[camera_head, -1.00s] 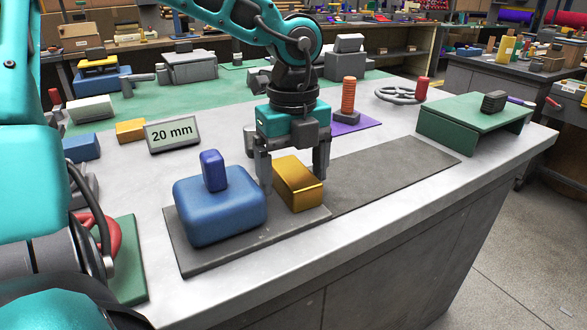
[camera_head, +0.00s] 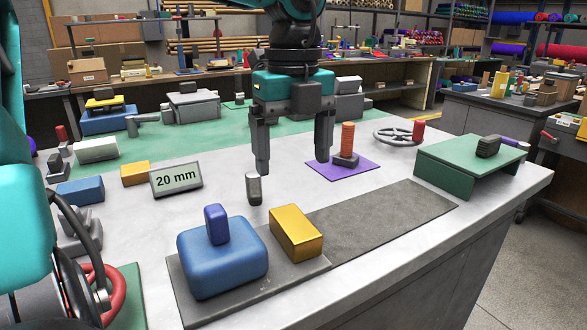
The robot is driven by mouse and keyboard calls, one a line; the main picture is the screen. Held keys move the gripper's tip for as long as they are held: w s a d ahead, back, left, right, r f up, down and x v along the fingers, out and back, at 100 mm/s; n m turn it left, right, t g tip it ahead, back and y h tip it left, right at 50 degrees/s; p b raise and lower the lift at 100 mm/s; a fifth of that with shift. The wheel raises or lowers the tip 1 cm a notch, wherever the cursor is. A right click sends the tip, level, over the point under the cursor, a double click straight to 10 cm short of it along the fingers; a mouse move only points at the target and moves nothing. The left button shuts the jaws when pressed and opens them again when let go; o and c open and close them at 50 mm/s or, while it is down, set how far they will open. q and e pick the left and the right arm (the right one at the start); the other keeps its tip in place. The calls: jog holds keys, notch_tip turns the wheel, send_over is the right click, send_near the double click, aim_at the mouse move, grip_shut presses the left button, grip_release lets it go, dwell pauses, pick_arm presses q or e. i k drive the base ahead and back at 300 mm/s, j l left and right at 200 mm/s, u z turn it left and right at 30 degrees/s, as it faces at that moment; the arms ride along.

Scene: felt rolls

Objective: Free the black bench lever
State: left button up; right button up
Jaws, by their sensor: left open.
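My left gripper (camera_head: 293,163) hangs open and empty above the bench, its fingers pointing down and apart. A short dark upright piece (camera_head: 254,190) stands on the bench just below and left of the fingers; it looks like a lever, but I cannot tell for sure that it is the black bench lever. A brass-coloured block (camera_head: 296,232) lies on the dark grey strip (camera_head: 385,217), below the gripper and clear of it. A blue rounded block with a knob (camera_head: 221,258) sits left of it on the strip. My right gripper is not in view.
A "20 mm" sign (camera_head: 176,179) stands to the left. An orange ribbed post (camera_head: 347,138) stands on a purple mat (camera_head: 328,169), right of the gripper. A green stand (camera_head: 468,160) and a grey handwheel (camera_head: 394,135) are at the right. The strip's right part is bare.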

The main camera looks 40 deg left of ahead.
aim_at(253, 182)
jog(key=k+l, duration=0.75)
jog(key=l, duration=0.25)
